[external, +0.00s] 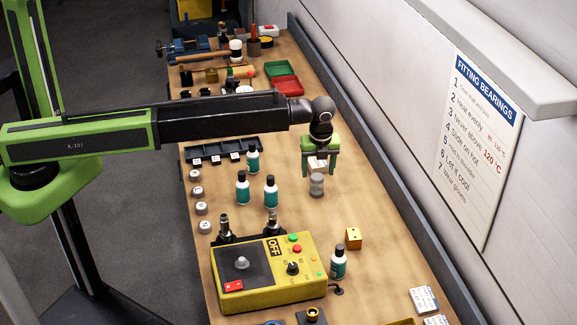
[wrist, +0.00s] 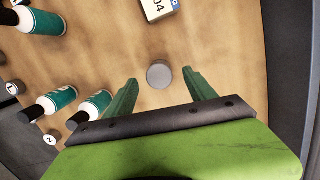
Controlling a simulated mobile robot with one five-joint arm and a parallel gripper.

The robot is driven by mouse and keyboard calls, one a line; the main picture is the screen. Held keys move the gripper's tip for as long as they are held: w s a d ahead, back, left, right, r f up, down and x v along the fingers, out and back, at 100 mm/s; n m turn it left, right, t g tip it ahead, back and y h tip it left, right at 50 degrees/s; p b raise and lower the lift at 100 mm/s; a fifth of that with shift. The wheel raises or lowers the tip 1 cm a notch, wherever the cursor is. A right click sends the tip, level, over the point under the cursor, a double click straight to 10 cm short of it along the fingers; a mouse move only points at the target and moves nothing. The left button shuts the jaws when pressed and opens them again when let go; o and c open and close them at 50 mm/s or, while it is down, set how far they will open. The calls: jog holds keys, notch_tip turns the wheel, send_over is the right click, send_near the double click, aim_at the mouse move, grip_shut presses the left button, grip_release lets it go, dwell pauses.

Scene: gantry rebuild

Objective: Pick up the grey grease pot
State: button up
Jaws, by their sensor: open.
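The grey grease pot (external: 317,184) is a small grey cylinder standing upright on the wooden bench, right of the teal bottles. In the wrist view the pot (wrist: 160,75) shows from above as a grey disc, a little beyond the fingertips and roughly midway between them. My gripper (external: 320,172) has green fingers and hangs pointing down just above and behind the pot in the external view. In the wrist view my gripper (wrist: 160,80) is open, with nothing between its fingers. I cannot tell the exact height gap between fingertips and pot.
Teal bottles with black caps (external: 271,191) stand left of the pot, with numbered grey-white pots (external: 196,175) farther left. Bench right of the pot is clear.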

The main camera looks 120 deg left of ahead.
aim_at(316, 184)
jog(key=f+b, duration=0.4)
jog(key=f, duration=0.1)
jog(key=f+b, duration=0.2)
jog(key=shift+s+a+f, duration=0.3)
jog(key=shift+r, duration=0.2)
jog(key=shift+c, duration=0.2)
grip_shut()
